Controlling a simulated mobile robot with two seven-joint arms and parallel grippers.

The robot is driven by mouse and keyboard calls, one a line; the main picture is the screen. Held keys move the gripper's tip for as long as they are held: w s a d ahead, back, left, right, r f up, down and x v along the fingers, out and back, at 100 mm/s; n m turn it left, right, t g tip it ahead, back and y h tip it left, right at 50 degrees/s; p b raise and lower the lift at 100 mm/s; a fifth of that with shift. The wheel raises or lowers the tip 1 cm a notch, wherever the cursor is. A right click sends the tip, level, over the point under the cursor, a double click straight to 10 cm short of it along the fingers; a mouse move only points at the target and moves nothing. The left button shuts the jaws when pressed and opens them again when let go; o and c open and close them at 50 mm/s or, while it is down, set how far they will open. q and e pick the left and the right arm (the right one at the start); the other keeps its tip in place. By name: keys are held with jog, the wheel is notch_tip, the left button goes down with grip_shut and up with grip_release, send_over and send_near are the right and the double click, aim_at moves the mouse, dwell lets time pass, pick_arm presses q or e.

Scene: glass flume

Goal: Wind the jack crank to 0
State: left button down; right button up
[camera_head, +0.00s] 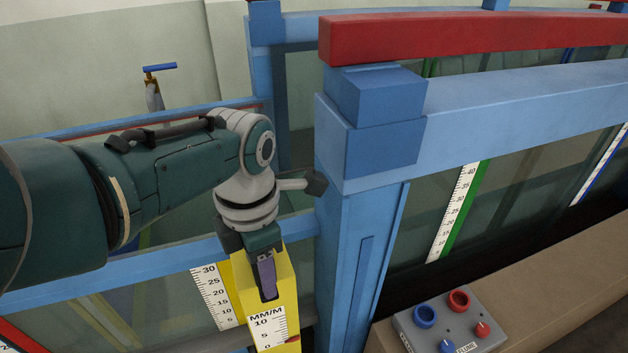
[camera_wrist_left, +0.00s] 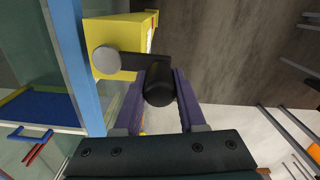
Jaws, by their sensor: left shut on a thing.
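The jack is a yellow housing (camera_head: 283,266) on the blue flume frame. Its white MM/M scale (camera_head: 266,331) shows 10, 5 and 0, and a small red pointer (camera_head: 293,339) is low on it, near the 0 end. The exact reading is too small to tell. In the left wrist view the crank has a grey hub (camera_wrist_left: 107,60) on the yellow housing, a dark arm and a black knob (camera_wrist_left: 158,85). My left gripper (camera_wrist_left: 160,92) is shut on the knob, with a purple finger on each side. In the head view my left gripper (camera_head: 266,275) hides the crank. My right gripper is not in view.
A blue flume post (camera_head: 358,255) stands close to the right of my left wrist. A grey control box (camera_head: 450,325) with blue and red knobs sits on a ledge at lower right. The glass wall with a 30-to-5 scale (camera_head: 212,298) is left of the jack.

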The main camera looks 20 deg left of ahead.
pick_arm(q)
jog(key=shift+d, duration=0.15)
jog(key=c, duration=0.5)
grip_release()
jog(key=shift+r, duration=0.3)
notch_tip(320, 180, up, 8)
jog(key=p, duration=0.3)
jog(key=shift+w+p, duration=0.1)
jog(key=shift+p, duration=0.2)
jog(key=shift+r, duration=0.65)
